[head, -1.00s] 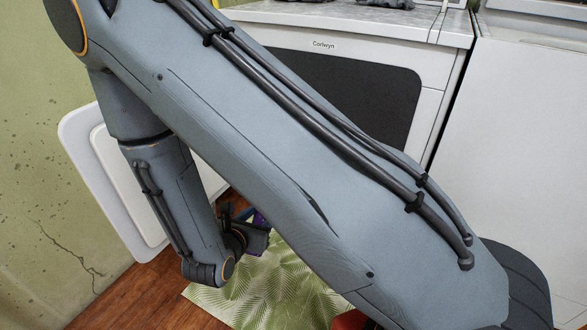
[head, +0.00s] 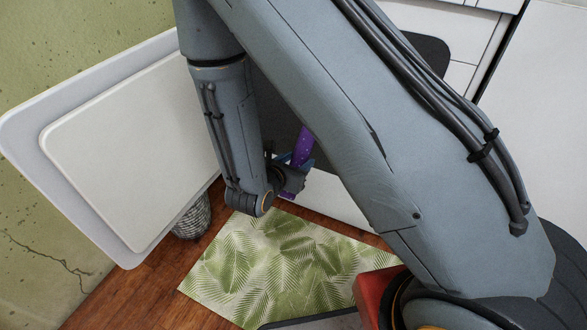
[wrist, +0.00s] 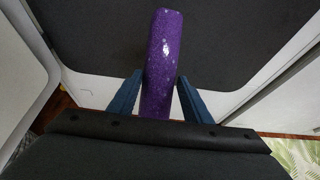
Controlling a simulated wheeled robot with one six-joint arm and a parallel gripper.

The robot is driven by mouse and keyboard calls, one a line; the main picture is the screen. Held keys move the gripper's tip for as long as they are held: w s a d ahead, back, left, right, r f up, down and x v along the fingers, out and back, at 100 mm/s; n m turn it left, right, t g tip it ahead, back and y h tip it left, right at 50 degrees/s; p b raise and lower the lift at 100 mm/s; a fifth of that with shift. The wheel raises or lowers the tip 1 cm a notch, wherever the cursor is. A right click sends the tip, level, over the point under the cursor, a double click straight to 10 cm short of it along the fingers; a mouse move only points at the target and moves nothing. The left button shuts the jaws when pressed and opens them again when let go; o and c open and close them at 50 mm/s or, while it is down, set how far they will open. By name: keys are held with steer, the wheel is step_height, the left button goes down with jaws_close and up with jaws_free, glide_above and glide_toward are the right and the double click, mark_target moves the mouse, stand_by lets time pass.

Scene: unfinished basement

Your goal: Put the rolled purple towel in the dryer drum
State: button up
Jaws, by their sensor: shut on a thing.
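The rolled purple towel (head: 302,147) is speckled and stands out from my gripper (head: 297,173), partly hidden by my arm in the head view. In the wrist view, the blue fingers of my gripper (wrist: 160,76) are shut on the towel (wrist: 162,55), which points away from the wrist. Beyond it is the dark, round-cornered area of the white dryer's front (wrist: 240,35). I cannot tell how far the towel's tip is from it. My arm covers much of the dryer (head: 340,211) in the head view. Its drum interior is not clearly visible.
A white door (head: 125,150) stands open at the left, close to my forearm. A leaf-patterned mat (head: 270,265) lies on the wooden floor below the gripper. A grey basket (head: 192,217) is partly behind the door. A red thing (head: 372,292) shows near the bottom edge.

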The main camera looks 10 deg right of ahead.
steer(key=w+d+b, duration=0.5)
steer(key=w+d, duration=0.8)
steer(key=w, duration=0.4)
steer(key=w+d+b, duration=0.6)
steer(key=w+d, duration=0.6)
steer(key=w, duration=0.6)
steer(key=shift+w+d, duration=0.2)
steer(key=shift+d, duration=0.2)
steer(key=shift+f, duration=0.1)
steer(key=shift+f+b, duration=0.75)
steer(key=shift+f, duration=0.35)
steer(key=o, duration=0.9)
